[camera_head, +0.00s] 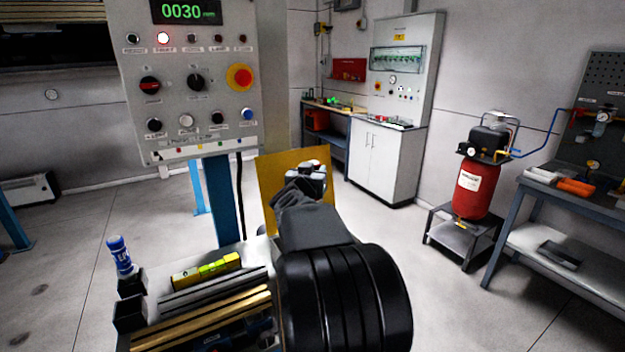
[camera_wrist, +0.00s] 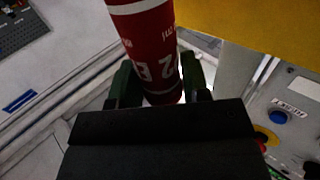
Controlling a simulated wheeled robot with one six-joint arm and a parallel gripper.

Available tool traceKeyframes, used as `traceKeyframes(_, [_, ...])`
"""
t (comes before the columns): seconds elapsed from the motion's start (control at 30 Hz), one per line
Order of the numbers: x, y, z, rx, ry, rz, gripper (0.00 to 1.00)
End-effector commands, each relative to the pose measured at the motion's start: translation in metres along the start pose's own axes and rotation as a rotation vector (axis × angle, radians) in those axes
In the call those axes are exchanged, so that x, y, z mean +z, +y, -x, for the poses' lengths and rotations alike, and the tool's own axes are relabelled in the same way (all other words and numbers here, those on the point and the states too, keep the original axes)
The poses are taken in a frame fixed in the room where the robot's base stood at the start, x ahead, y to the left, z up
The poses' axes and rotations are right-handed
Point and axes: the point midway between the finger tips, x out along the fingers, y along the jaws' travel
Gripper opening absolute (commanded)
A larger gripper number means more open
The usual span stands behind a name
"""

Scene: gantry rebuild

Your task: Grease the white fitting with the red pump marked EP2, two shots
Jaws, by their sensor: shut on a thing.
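The red pump (camera_wrist: 150,50) with white bands and white lettering, partly readable as "E" and "2", stands between the jaws in the wrist view. My gripper (camera_wrist: 158,82) is shut on it, one dark green finger on each side. In the head view my gripper (camera_head: 306,180) is in front of a yellow panel, and my own arm hides most of the pump. A blue pump (camera_head: 120,256) stands in a black holder at the lower left. I cannot make out the white fitting in either view.
The yellow panel (camera_head: 277,172) is close behind my gripper and also fills the wrist view's upper right (camera_wrist: 260,28). A grey control box (camera_head: 190,80) stands to the left. An empty-looking black holder (camera_head: 130,313), a yellow level (camera_head: 207,270) and metal bars are at lower left.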

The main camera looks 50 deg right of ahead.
Motion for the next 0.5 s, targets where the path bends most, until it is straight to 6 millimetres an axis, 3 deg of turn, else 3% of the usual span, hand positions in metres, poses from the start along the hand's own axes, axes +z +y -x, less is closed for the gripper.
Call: traceKeyframes(0.5, [0.027, 0.000, 0.000, 0.000, 0.004, -0.001, 0.12])
